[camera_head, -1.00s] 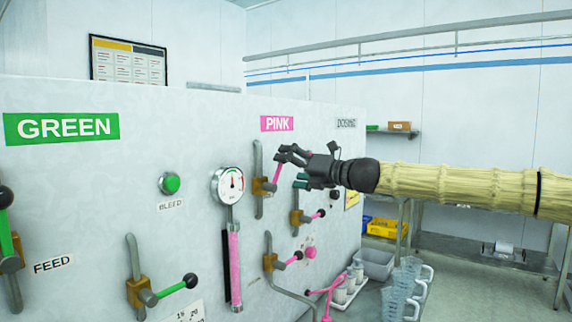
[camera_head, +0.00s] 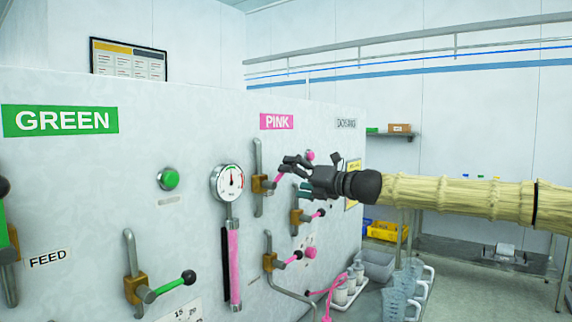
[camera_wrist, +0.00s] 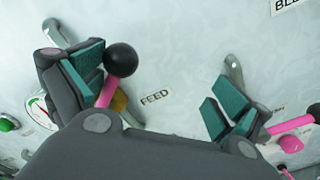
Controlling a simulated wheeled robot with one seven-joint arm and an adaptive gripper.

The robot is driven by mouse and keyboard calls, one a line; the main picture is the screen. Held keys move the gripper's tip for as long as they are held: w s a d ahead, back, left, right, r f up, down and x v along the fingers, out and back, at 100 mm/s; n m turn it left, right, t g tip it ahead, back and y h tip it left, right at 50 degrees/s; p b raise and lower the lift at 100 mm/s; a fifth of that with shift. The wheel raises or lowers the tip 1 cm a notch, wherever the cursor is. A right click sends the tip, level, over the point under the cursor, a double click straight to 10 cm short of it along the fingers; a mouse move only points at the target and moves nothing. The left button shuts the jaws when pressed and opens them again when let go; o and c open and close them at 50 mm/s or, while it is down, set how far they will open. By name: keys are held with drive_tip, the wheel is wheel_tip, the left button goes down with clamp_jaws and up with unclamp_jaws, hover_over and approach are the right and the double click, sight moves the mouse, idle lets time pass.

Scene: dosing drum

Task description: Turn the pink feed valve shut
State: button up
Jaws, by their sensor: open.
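The pink feed valve (camera_head: 257,184) has a brass body on a grey vertical pipe, below the PINK sign (camera_head: 277,122). Its pink lever (camera_head: 275,181) slants up to the right; its end is hidden behind my fingers in the head view. My gripper (camera_head: 290,174) is open at the lever. In the wrist view, the pink lever (camera_wrist: 107,91) with its black ball knob (camera_wrist: 121,60) lies between the open fingers, close against the left finger's teal pad. The right finger is well apart from it. The FEED label (camera_wrist: 155,97) shows beside the valve.
Two more pink-levered valves (camera_head: 297,216) (camera_head: 270,262) sit below on the panel. A pink button (camera_head: 310,155) is just above my gripper. A gauge (camera_head: 228,182) is to the left. Trays with jugs (camera_head: 402,285) stand low at right.

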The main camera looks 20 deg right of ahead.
drive_tip(key=shift+f, duration=0.2)
drive_tip(key=shift+f+b, duration=0.9)
drive_tip(key=shift+f, duration=0.15)
drive_tip(key=shift+a+r, duration=0.1)
drive_tip(key=shift+r, duration=0.1)
drive_tip(key=shift+s+a+r, duration=0.3)
drive_tip(key=shift+r, duration=0.15)
drive_tip(key=shift+d, duration=0.1)
drive_tip(key=p+v, duration=0.6)
drive_tip(key=v, duration=0.3)
